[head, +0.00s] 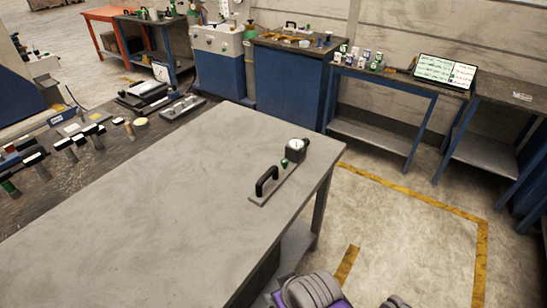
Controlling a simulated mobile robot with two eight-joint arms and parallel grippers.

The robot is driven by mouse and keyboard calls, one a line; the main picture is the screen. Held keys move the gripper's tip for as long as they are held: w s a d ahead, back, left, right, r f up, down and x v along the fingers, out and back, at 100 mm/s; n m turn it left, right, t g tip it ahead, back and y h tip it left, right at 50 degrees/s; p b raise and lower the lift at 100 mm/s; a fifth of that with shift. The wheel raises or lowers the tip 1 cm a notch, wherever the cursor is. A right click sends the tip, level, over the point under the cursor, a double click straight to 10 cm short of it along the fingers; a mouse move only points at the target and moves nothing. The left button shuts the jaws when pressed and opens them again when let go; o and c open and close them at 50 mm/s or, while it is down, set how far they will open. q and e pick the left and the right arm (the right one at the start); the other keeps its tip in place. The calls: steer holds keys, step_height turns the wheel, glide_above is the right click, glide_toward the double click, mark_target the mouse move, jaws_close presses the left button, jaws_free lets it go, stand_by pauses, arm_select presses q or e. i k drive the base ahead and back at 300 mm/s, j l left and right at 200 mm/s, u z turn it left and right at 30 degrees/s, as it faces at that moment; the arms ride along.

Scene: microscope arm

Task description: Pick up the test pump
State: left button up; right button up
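The test pump (277,183) lies on the grey workbench (150,220) near its right-hand edge in the head view. It has a flat grey base plate, an upright black handle at its near end, a small green part, and a round white-faced gauge on a dark body at its far end. Nothing touches it from above. Neither of my grippers shows. Only rounded grey and purple parts, which look like my own arm links, show at the bottom edge, well short of the pump.
A dark bench (95,150) at the left holds hammers and other tools. Blue cabinets (287,85) and blue-legged tables (390,105) line the back wall; one bears small containers and a screen (446,72). The grey workbench around the pump is bare. Yellow-lined floor (410,230) is open at right.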

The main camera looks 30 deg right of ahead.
mark_target(268, 183)
steer(key=l+u, duration=0.3)
steer(key=u, duration=0.15)
steer(key=l+u, duration=0.45)
steer(key=k+l+u, duration=0.1)
steer(key=l+u, duration=0.2)
steer(key=l, duration=0.7)
steer(key=k+l, duration=0.1)
steer(key=l, duration=0.8)
steer(key=k+l+u, duration=0.1)
steer(key=l, duration=0.35)
steer(key=k+l, duration=0.15)
steer(key=l, duration=0.75)
steer(key=k+l+u, duration=0.1)
steer(key=l, duration=0.35)
steer(key=k+l, duration=0.15)
steer(key=l, duration=0.3)
